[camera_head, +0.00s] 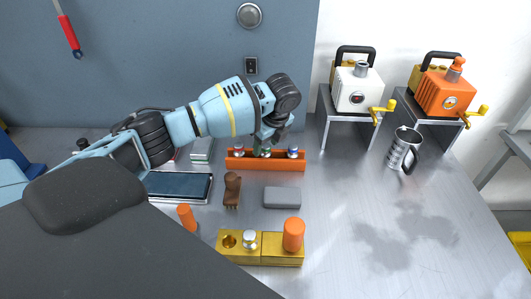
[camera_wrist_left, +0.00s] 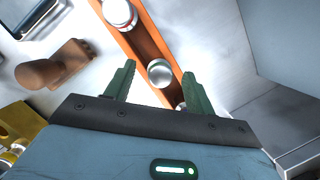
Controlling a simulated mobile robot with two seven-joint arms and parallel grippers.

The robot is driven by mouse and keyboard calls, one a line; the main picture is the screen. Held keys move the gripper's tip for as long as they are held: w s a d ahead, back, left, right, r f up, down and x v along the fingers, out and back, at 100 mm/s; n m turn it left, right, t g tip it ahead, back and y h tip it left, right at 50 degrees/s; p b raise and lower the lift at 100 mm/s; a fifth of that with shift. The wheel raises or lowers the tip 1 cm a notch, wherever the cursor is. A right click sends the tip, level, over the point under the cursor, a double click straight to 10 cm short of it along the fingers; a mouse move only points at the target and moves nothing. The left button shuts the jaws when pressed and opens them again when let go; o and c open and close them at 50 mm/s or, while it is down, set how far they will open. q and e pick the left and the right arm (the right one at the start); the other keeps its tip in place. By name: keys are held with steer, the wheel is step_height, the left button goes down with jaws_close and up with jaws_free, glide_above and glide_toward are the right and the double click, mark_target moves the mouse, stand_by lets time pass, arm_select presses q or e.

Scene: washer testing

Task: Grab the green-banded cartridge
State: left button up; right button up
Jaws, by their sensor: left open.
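An orange rack (camera_head: 262,165) holds three silver-capped cartridges in a row. The green-banded cartridge (camera_head: 264,153) stands in the middle, partly covered by my gripper. The red-banded cartridge (camera_head: 238,152) is to its left and the blue-banded cartridge (camera_head: 292,152) to its right. My left gripper (camera_head: 266,142) is over the middle of the rack. In the left wrist view its two fingers (camera_wrist_left: 159,70) are apart, with the middle cartridge's round silver cap (camera_wrist_left: 160,73) between them; its band is hidden there, and I cannot tell whether they touch it. My right gripper is not in view.
In front of the rack are a brown brush (camera_head: 232,190), a grey block (camera_head: 282,197) and a yellow holder (camera_head: 268,248) with an orange cylinder (camera_head: 293,234). A dark tablet-like tray (camera_head: 180,186) lies left. A metal mug (camera_head: 402,148) stands right.

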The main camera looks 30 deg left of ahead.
mark_target(266, 145)
arm_select(q)
steer(key=shift+x, duration=0.8)
steer(key=shift+c, duration=0.2)
steer(key=c, duration=1)
steer(key=shift+r, duration=0.1)
step_height(266, 145, up, 10)
steer(key=shift+f, duration=0.1)
